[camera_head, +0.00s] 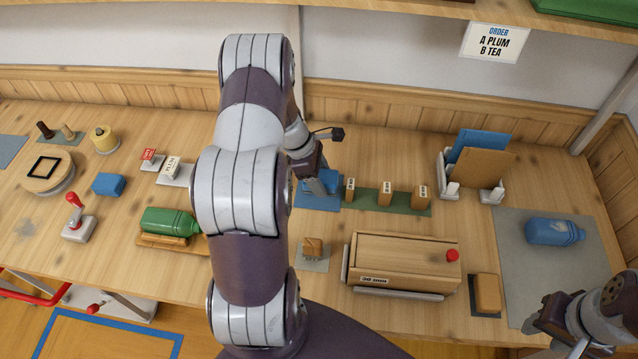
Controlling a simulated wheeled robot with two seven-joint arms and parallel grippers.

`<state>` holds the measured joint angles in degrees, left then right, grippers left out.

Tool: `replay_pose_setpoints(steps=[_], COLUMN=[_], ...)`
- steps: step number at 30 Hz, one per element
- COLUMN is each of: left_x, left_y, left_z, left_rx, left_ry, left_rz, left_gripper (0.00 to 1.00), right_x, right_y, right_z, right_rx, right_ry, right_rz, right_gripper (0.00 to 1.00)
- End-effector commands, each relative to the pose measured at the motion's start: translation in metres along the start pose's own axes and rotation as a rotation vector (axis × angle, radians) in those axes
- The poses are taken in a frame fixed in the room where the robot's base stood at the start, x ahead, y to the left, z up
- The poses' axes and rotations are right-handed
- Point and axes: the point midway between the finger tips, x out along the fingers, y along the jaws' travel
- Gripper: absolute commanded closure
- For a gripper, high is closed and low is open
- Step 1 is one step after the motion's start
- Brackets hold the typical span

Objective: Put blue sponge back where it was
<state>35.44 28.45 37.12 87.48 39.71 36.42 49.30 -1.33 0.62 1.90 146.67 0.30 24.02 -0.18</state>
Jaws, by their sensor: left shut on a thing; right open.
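My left gripper (317,183) is in the middle of the counter, pointing down over a blue mat (318,205). It is shut on a blue block that looks like the blue sponge (332,180); the fingers and wrist hide part of it. I cannot tell whether the block touches the mat. A second, darker blue block (108,184) lies on the bare counter at the left, apart from both grippers. My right gripper (550,318) is open and empty at the lower right, by the front of a grey mat.
Small labelled wooden blocks stand on a green strip (408,205) right of the blue mat. A wooden box (405,255) with a red knob is in front. A blue jar (553,232) lies on the grey mat (515,285). A green jar (170,221) lies on a wooden cradle, left.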

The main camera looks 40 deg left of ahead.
Motion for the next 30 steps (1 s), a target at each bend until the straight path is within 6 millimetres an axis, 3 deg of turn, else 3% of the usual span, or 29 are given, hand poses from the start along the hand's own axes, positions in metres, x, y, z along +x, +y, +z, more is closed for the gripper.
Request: replay_pose_setpoints(steps=[4, 10, 21, 22, 24, 30], left_x=[0.009, 0.039, 0.046, 0.046, 0.045, 0.045], left_y=[0.01, 0.01, 0.01, 0.01, 0.01, 0.01], left_z=[-0.009, -0.022, -0.024, -0.024, -0.024, -0.024], left_rx=[-0.001, 0.0, 0.002, 0.003, 0.003, 0.003], left_ry=[-0.001, 0.0, 0.0, 0.0, 0.0, 0.0], left_rz=[-0.002, -0.001, 0.0, 0.0, 0.0, 0.0], left_gripper=[0.62, 0.62, 0.62, 0.34, 0.12, 0.12], right_x=[-0.002, -0.005, -0.001, -0.001, -0.002, -0.002], right_y=[0.0, 0.0, 0.0, 0.0, 0.0, 0.0], right_z=[0.0, -0.001, 0.0, 0.0, 0.0, 0.0], right_rx=[0.0, 0.0, 0.0, 0.0, 0.0, 0.0], right_ry=[0.0, 0.0, 0.0, 0.0, 0.0, 0.0], right_rz=[0.0, 0.0, 0.0, 0.0, 0.0, 0.0], right_gripper=[0.57, 0.57, 0.57, 0.57, 0.57, 0.57])
